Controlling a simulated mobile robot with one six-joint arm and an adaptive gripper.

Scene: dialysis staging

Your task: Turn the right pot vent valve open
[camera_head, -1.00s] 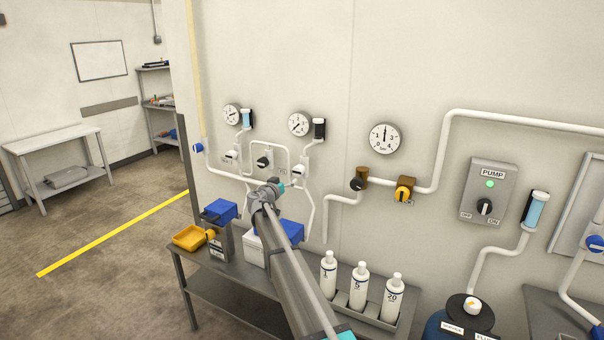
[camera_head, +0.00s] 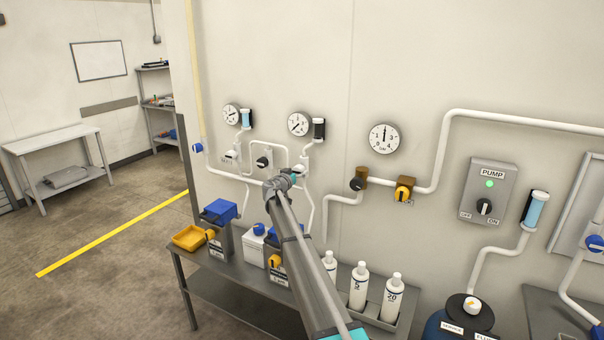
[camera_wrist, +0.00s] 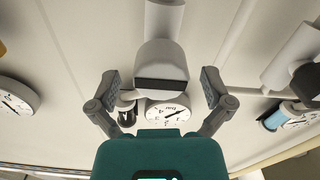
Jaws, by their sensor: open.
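My gripper (camera_head: 283,180) is in front of the wall piping below the middle gauge (camera_head: 298,124). In the wrist view my gripper (camera_wrist: 162,92) is open, its two dark fingers apart on either side of a pale cylindrical fitting (camera_wrist: 160,52) with a dark end slot. No contact shows. I cannot tell whether this fitting is the right pot vent valve. A pale fitting (camera_head: 302,168) on the right branch shows just beyond my gripper.
A black-handled wall valve (camera_head: 263,162) lies left of my gripper. A white container with a blue knob (camera_head: 259,228) stands between the pots. White bottles (camera_head: 359,286) stand in a tray at the right. A yellow tray (camera_head: 189,238) is at the left bench end.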

